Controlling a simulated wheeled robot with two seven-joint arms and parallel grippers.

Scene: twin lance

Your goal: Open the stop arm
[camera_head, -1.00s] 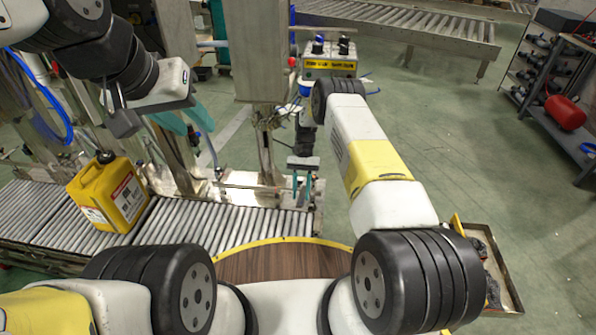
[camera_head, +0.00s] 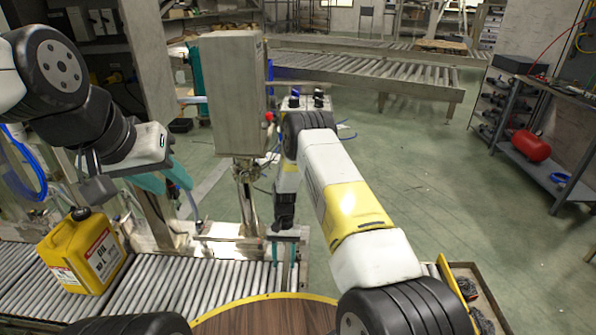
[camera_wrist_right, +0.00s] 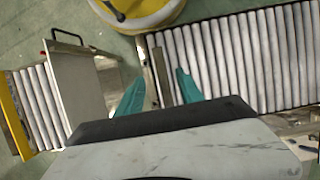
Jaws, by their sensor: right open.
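In the right wrist view, a narrow grey upright bar (camera_wrist_right: 161,72), which looks like the stop arm, stands at the end of the rollers. It lies between the two teal fingers of my right gripper (camera_wrist_right: 162,88), which are apart; I cannot tell whether they touch it. In the head view, my right gripper (camera_head: 284,255) points down at the right end of the near roller conveyor (camera_head: 185,290). The bar is hard to make out there. My left gripper (camera_head: 168,182) hangs above the conveyor, with nothing seen in it; its finger gap is unclear.
A yellow jug (camera_head: 85,250) stands on the conveyor at left. The right wrist view shows a metal plate with a dark handle (camera_wrist_right: 75,75). Open floor (camera_head: 440,190) lies to the right.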

